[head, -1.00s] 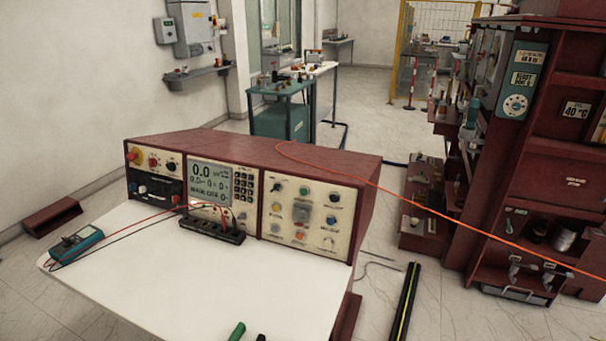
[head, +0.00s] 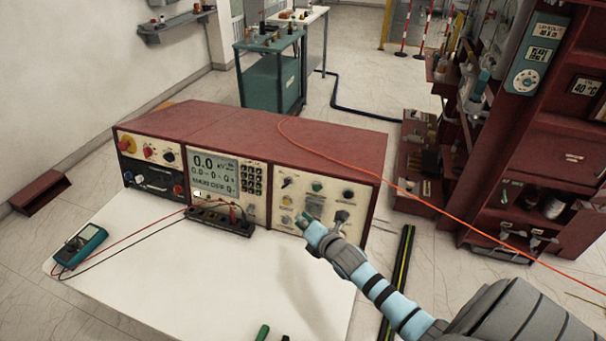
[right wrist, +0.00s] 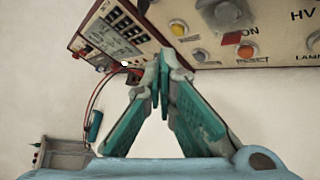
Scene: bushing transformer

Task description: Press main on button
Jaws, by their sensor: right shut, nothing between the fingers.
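The red test console (head: 262,133) stands on the white table. Its right-hand panel (head: 290,192) carries several knobs and buttons. I cannot read which button is main on. In the right wrist view I see a yellow button (right wrist: 178,28), a pale button (right wrist: 200,55) and an orange button (right wrist: 246,52), with "ON" and "RESET" lettering nearby. My right gripper (head: 304,222) is shut and empty in front of this panel, hiding its lower part. In the right wrist view its fingertips (right wrist: 163,62) meet left of the pale button; I cannot tell whether they touch the panel. My left gripper is out of view.
A black terminal strip (head: 222,222) with red and black leads lies before the console. A blue multimeter (head: 80,244) lies on the table's left. The table top (head: 200,280) is mostly bare. An orange cable (head: 420,200) runs from the console toward the right.

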